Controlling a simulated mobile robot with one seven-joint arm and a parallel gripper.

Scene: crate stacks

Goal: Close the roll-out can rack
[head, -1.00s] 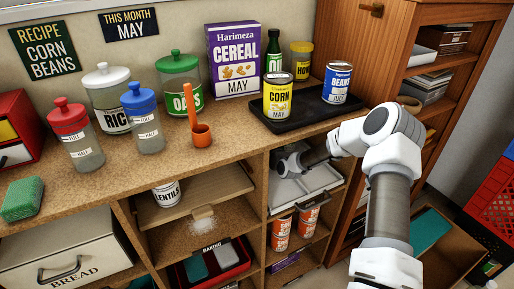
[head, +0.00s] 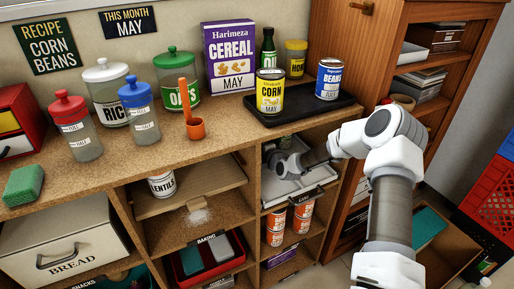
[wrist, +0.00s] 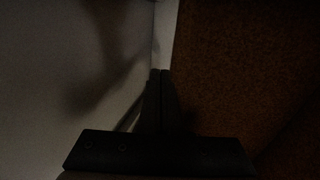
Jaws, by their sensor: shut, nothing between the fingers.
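The can rack appears to be the white roll-out tray (head: 287,190) in the upper right compartment under the counter. It sticks out a little at the front, with a dark handle (head: 306,198) on its front edge. In the dark wrist view my gripper (wrist: 159,76) is shut and empty, beside a pale surface and a brown speckled panel (wrist: 240,80). Contact cannot be told.
A corn can (head: 270,92) and a beans can (head: 331,79) stand on a black tray (head: 300,110) on the counter above. Orange-labelled cans (head: 275,228) stand on the shelf below. A wooden cabinet (head: 365,60) rises at the right.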

